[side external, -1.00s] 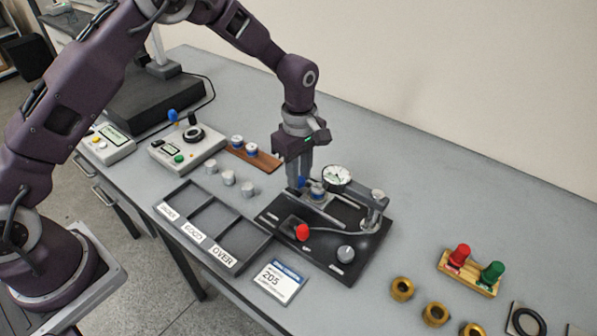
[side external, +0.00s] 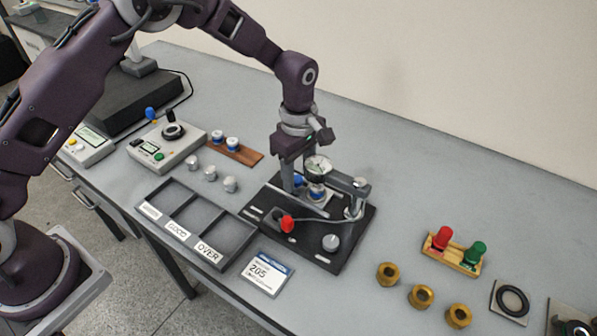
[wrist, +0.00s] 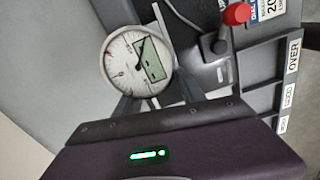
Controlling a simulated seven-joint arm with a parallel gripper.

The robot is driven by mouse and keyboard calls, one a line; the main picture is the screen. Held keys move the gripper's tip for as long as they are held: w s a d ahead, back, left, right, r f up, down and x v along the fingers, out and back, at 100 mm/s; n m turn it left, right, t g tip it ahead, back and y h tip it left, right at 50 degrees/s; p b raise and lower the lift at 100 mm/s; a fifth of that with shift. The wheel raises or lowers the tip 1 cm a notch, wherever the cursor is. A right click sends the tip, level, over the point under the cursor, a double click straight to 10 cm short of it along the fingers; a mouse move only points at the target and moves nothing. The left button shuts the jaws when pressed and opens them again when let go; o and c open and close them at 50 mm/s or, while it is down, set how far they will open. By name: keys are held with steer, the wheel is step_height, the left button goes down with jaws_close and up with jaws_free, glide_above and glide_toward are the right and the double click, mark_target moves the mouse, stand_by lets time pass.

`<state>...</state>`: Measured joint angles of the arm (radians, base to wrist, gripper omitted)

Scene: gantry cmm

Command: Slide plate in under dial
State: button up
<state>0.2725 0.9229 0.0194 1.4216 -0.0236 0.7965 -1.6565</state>
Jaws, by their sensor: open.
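The slide plate (side external: 320,202) lies on the black gauge base (side external: 350,245), with a blue-banded metal piece (side external: 317,190) standing on it. The dial (side external: 318,165) is on a bracket arm; in this view the piece shows directly below it. The dial face also shows in the wrist view (wrist: 138,62). My gripper (side external: 296,183) is open and low at the left of the dial, beside the plate's blue knob (side external: 299,181). Whether the fingers touch the knob cannot be told.
A red-tipped lever (side external: 287,224) and grey knob (side external: 330,242) are on the base. The sorting tray (side external: 190,222), with lettered compartments, is to the left. Small metal cylinders (side external: 210,173) stand behind it. Brass nuts (side external: 421,296) are at right, with clear table between.

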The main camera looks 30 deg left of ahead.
step_height(320, 180, up, 7)
steer(key=shift+r, duration=0.2)
step_height(320, 180, up, 6)
steer(key=m, duration=0.2)
glide_above(298, 179)
steer(key=s+a, duration=0.2)
steer(key=s+a+r+m+t, duration=0.2)
steer(key=s+a+r+m, duration=0.25)
steer(key=s+r, duration=0.45)
steer(key=s+a+r+m+t, duration=0.1)
steer(key=s+a+m, duration=0.1)
steer(key=s+m, duration=0.3)
steer(key=s+a+r+m+t, duration=0.1)
steer(key=s+a+m+t, duration=0.1)
steer(key=s, duration=1.2)
steer(key=a+m, duration=0.1)
steer(key=m, duration=0.1)
steer(key=shift+s+a+m+t, duration=0.2)
steer(key=shift+a+m+t, duration=0.1)
steer(key=shift+a+m, duration=0.05)
steer(key=shift+c, duration=0.2)
